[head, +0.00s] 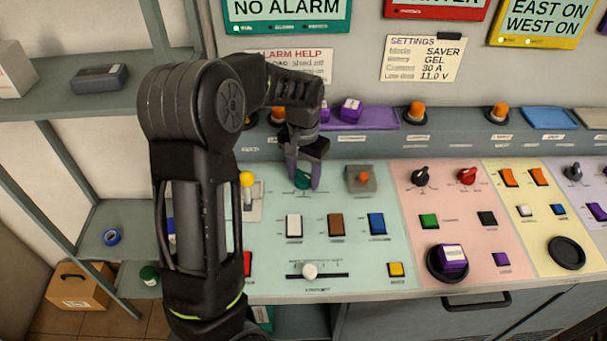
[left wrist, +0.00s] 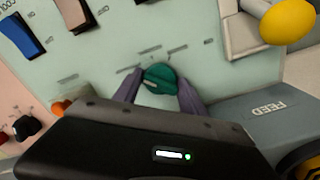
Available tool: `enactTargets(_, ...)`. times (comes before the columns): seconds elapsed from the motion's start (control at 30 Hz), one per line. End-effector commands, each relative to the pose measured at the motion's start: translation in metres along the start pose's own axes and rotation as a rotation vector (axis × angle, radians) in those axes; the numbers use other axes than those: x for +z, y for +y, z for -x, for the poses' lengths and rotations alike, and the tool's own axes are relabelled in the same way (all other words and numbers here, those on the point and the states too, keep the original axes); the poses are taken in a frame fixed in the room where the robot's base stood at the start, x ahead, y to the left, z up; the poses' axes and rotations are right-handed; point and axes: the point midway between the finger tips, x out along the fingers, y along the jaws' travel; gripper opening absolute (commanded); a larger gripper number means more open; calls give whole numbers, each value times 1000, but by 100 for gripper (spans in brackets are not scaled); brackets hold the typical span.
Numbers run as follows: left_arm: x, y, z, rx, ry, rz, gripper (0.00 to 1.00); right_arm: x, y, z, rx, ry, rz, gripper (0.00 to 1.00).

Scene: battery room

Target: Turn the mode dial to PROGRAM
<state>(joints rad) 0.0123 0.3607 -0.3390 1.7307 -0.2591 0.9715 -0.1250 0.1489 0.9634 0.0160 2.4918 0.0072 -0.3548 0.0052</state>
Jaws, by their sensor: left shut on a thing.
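A green dial (head: 302,180) sits on the pale green section of the console, with small printed marks around it. It also shows in the left wrist view (left wrist: 159,78), with a light pointer line on its top. My left gripper (head: 303,184) reaches down from above with its two fingers on either side of the green dial, shut on it. In the left wrist view the gripper's fingers (left wrist: 158,90) flank the dial. The lettering around the dial is too small to read, so I cannot tell which mode it points to. My right gripper is not in view.
A yellow-knobbed lever (head: 247,180) stands close to the left of the dial. A grey box with an orange knob (head: 363,179) is to its right. White, brown and blue rocker switches (head: 335,225) and a slider (head: 310,271) lie in front. A raised ledge (head: 370,144) runs behind.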

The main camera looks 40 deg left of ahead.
Motion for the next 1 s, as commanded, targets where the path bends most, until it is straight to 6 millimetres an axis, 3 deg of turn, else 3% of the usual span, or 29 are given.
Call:
enactTargets(0.43, -2, -1, 2, -1, 5, 16, 8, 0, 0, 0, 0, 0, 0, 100)
enactTargets(0.47, -2, -1, 2, -1, 5, 16, 51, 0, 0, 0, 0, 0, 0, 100)
enactTargets(0.5, -1, -1, 2, -1, 5, 15, 54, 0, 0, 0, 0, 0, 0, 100)
enactTargets(0.6, -1, 0, 1, -1, 4, 15, 63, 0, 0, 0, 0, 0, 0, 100)
enactTargets(1.0, -1, 0, 8, -1, 2, 13, 63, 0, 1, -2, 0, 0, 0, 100)
